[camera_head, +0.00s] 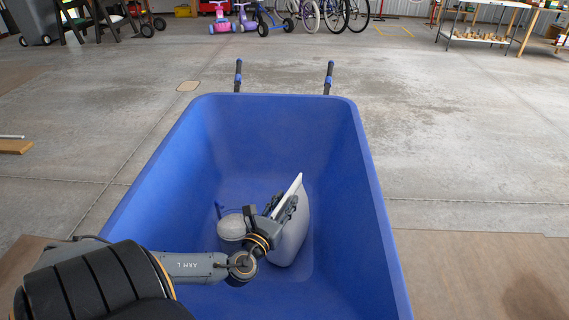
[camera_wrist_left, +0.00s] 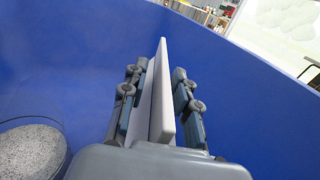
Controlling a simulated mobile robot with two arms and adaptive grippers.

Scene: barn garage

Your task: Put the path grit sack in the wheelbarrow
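The blue wheelbarrow (camera_head: 373,220) fills the middle of the head view, its tray open toward me. My left arm reaches into it, and the left gripper (camera_head: 275,208) is low inside the tray. A pale grey sack (camera_head: 292,236) with a thin white upper edge stands upright there, close to the tray floor. In the left wrist view the sack's pale edge (camera_wrist_left: 161,95) is between the fingers of the left gripper (camera_wrist_left: 160,80), which are close on both sides. Its lower contact with the tray is hard to see. My right gripper is not in view.
A rounded, speckled grey thing (camera_head: 232,227) lies in the tray just left of the sack; it also shows in the left wrist view (camera_wrist_left: 30,152). The wheelbarrow handles (camera_head: 329,78) point away.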

